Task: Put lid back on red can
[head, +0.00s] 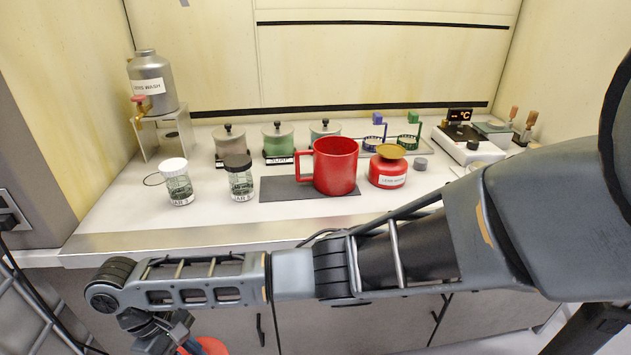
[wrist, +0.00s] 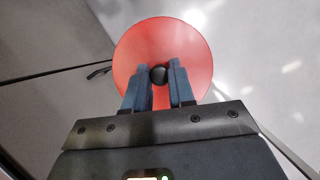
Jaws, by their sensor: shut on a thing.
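A round red lid (wrist: 140,40) with a black knob (wrist: 158,75) shows in the wrist view. My gripper (wrist: 160,70) is shut on the knob, one finger on each side. In the head view the lid (head: 190,349) is partly cut off at the bottom edge, below and in front of the counter. A large red can with a side handle (head: 335,168) stands upright on a dark mat (head: 285,190). Its inside cannot be seen clearly. A smaller red container (head: 387,172) with a brass-coloured top (head: 390,151) and a white label stands to its right.
Two glass jars, one white-capped (head: 178,182) and one dark-capped (head: 240,178), stand left on the counter (head: 130,215). Several knobbed canisters (head: 278,140) line the back. A grey bottle (head: 151,82) sits on a stand. A scale-like device (head: 465,143) is at right.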

